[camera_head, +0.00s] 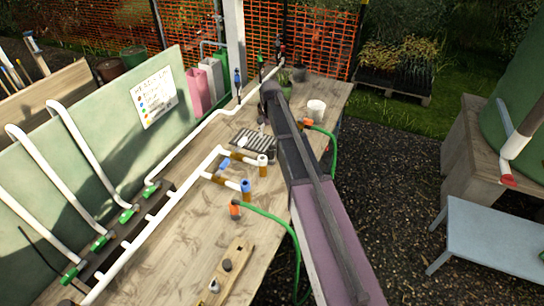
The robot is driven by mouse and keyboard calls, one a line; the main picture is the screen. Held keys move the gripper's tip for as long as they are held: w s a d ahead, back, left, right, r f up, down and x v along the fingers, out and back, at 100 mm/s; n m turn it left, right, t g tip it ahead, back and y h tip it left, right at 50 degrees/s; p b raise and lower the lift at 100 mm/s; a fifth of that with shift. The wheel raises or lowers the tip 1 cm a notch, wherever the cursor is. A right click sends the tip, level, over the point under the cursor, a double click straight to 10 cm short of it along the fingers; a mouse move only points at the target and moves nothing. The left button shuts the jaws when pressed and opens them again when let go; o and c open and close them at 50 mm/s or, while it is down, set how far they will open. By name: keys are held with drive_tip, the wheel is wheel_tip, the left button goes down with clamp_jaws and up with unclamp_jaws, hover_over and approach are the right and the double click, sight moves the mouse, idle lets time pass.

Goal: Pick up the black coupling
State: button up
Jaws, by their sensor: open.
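A small black cylindrical piece, which looks like the black coupling (227,265), sits on a light wooden board (238,250) near the front of the workbench. A small grey fitting (214,285) is on the same board, nearer to me. My arm reaches from the bottom edge up over the right side of the bench. I cannot make out my gripper's fingers in this view. The coupling is not covered by my arm.
White pipes with brown and blue ends (246,186) lie left of my arm. An orange-ended green hose (265,214) crosses the bench's right edge. A dark slotted tray (252,141) and a white cup (316,109) stand farther back. Bare wood surrounds the board.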

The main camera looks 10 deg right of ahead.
sight(271, 145)
drive_tip(key=shift+f+b, duration=2.8)
drive_tip(key=shift+f, duration=0.3)
drive_tip(key=shift+f, duration=0.1)
drive_tip(key=shift+s+f+b, duration=0.1)
drive_tip(key=shift+f+b, duration=2.4)
drive_tip(key=shift+b, duration=0.1)
drive_tip(key=c, duration=1.3)
